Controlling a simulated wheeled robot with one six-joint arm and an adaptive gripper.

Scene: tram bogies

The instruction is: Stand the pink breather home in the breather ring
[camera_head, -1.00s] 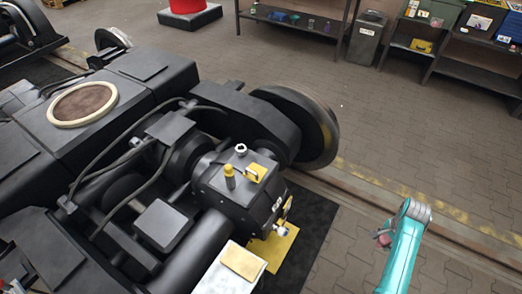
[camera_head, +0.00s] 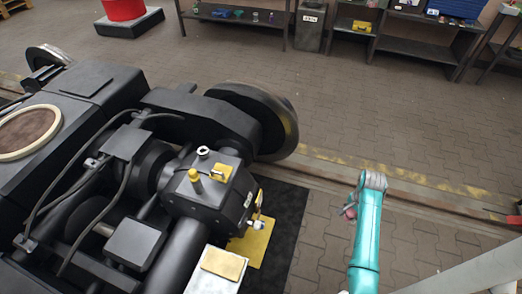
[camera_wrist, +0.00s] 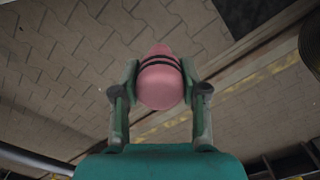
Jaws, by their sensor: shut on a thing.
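The pink breather (camera_wrist: 160,82) has dark bands around it and sits between the two fingers of my gripper (camera_wrist: 160,92) in the wrist view. My gripper is shut on it. In the head view my gripper (camera_head: 352,205) hangs over the paved floor, right of the gearbox, and only a small pink part of the breather (camera_head: 349,212) shows beside it. A small pale ring with a dark centre (camera_head: 203,152) stands on top of the black gearbox (camera_head: 212,195); it looks like the breather ring. My gripper is well apart from it.
A yellow plug (camera_head: 195,181) and a yellow square piece (camera_head: 222,172) stand close to the ring. A wheel (camera_head: 280,125) rises behind the gearbox. A yellow-topped box (camera_head: 222,264) is in front.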

